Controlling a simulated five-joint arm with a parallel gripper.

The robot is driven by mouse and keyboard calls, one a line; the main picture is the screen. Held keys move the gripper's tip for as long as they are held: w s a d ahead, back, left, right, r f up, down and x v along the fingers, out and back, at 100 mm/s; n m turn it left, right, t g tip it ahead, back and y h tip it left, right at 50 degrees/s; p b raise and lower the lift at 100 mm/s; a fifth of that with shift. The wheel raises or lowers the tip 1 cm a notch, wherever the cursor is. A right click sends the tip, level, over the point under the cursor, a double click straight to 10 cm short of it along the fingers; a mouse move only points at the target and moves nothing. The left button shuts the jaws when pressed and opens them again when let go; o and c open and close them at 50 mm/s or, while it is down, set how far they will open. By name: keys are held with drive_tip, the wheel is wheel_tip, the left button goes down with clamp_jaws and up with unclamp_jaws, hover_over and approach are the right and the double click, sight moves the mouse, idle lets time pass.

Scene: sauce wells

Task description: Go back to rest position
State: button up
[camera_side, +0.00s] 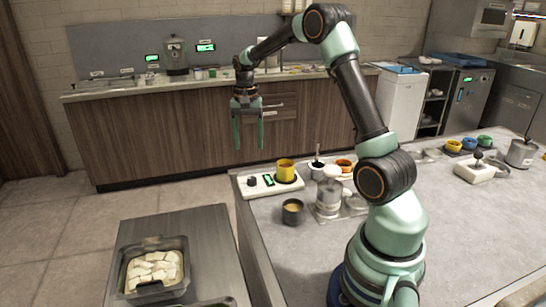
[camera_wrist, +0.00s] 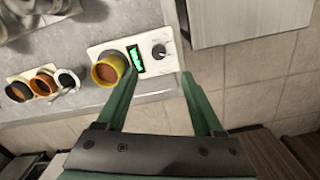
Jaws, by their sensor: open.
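My gripper (camera_side: 248,135) is open and empty. It hangs in the air with its fingers pointing down, beyond the counter's far left corner in the side view. In the wrist view its two green fingers (camera_wrist: 155,88) are spread apart with nothing between them. Past the fingertips, a yellow cup (camera_wrist: 108,70) sits on the white scale (camera_wrist: 147,41) with a lit green display. The fingers are apart from both. The same yellow cup shows in the side view (camera_side: 286,171).
A dark cup (camera_side: 293,212) and a metal canister (camera_side: 329,198) stand on the grey counter (camera_side: 470,230). A tray of white pieces (camera_side: 153,268) sits on a lower metal surface at the left. Small sauce cups (camera_wrist: 42,84) stand left of the scale in the wrist view.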

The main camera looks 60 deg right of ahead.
drive_tip(key=s+a+r+n+t, duration=0.2)
drive_tip(key=s+a+r+n, duration=0.25)
drive_tip(key=a, duration=0.35)
drive_tip(key=s+a+r+n+t, duration=0.2)
drive_tip(key=s+a+r+n, duration=0.15)
drive_tip(key=a+r, duration=0.4)
drive_tip(key=s+a+f+n+t, duration=0.1)
drive_tip(key=s+a+f+n, duration=0.1)
drive_tip(key=s+a+n, duration=0.2)
drive_tip(key=shift+s+a+n+t, duration=0.4)
drive_tip(key=shift+s+a, duration=0.25)
drive_tip(key=shift+a, duration=0.6)
